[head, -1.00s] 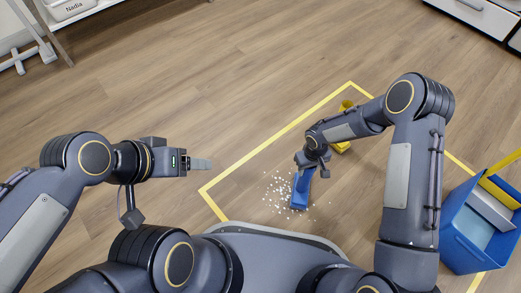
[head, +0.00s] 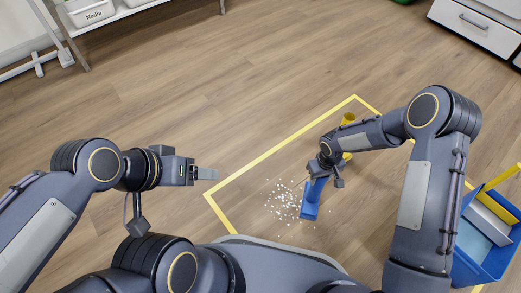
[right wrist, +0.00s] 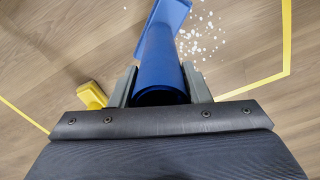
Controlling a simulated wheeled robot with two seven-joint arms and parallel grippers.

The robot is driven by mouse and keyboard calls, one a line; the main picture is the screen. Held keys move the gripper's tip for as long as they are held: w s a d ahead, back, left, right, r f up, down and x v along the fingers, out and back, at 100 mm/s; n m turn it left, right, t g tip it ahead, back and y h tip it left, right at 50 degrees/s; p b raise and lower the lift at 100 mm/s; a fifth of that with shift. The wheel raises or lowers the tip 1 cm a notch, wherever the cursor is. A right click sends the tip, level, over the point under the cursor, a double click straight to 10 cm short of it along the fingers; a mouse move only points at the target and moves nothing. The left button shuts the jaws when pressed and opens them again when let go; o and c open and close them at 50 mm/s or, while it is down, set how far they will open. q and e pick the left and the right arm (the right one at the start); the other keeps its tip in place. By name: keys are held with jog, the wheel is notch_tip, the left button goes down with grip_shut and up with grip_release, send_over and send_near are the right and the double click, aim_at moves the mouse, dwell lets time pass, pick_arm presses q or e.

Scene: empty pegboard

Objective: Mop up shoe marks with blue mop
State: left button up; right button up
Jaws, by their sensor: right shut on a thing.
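A blue tool (head: 311,205) with a round handle and a flat, wider head is in my right gripper (head: 325,172). The right wrist view shows the gripper's fingers (right wrist: 160,88) on both sides of the blue handle (right wrist: 160,60). The tool's head is low at the floor, just right of a scatter of white specks (head: 283,202). The specks also show at the top of the right wrist view (right wrist: 200,35). No dark shoe marks are clear. My left gripper (head: 207,174) is far left of the specks, seen edge-on, so its opening is hidden.
Yellow tape (head: 280,145) outlines a floor area around the specks. A yellow tool (head: 348,119) is partly hidden behind my right arm. A blue bin (head: 470,262) stands at the lower right. White drawers (head: 475,22) and a shelf (head: 128,10) are at the back. The middle floor is clear.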

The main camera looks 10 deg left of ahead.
jog(key=shift+r+p, duration=0.65)
jog(key=shift+r, duration=0.75)
